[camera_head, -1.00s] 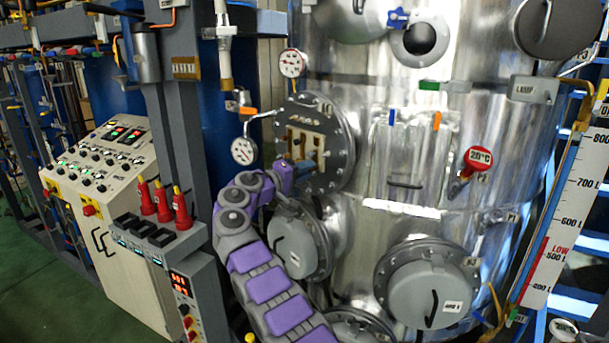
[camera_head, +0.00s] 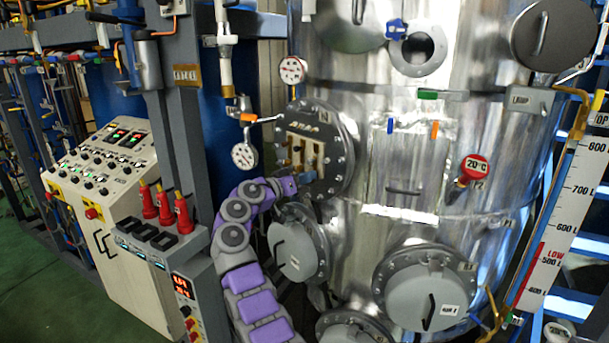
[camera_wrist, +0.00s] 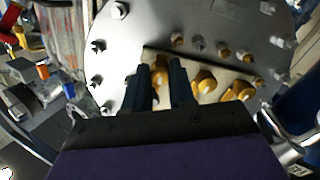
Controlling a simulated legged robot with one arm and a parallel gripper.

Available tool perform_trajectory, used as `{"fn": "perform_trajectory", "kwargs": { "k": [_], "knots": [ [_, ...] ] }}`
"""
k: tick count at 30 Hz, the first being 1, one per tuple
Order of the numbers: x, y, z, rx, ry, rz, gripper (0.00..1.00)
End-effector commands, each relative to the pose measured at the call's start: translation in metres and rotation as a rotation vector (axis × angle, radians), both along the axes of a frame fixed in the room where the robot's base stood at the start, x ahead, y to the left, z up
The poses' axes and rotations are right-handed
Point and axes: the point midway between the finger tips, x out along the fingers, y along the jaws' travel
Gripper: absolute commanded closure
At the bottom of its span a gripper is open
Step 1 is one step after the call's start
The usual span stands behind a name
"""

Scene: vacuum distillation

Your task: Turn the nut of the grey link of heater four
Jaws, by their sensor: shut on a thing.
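The heater flange (camera_head: 338,150) is a round grey plate bolted to the left side of the shiny tank. It carries a beige panel (camera_head: 310,152) with brass-coloured links and nuts; it fills the upper part of the wrist view (camera_wrist: 215,35). My gripper (camera_head: 302,176) is at the lower left of this panel. In the wrist view my gripper (camera_wrist: 160,72) has its two dark fingers over the panel, shut on a brass-coloured nut (camera_wrist: 158,78) that is partly hidden between them. Other brass nuts (camera_wrist: 205,82) sit to the right. I cannot tell which link is grey.
A control cabinet (camera_head: 120,205) and red-tipped handles (camera_head: 165,204) stand at the left.

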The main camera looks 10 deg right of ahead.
Motion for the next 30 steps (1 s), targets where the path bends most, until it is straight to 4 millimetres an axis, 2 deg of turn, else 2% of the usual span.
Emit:
{"fn": "perform_trajectory", "kwargs": {
  "k": [3,22,23,30],
  "knots": [
    [0.0017,0.0026,-0.0053,0.026,-0.026,0.003,1.0],
    [0.0024,0.0019,-0.0075,0.052,-0.06,0.002,1.0],
    [0.0025,0.0019,-0.0076,0.052,-0.06,0.002,0.74],
    [0.0003,0.0015,-0.0039,0.051,-0.066,0.002,0.51]
  ]
}}
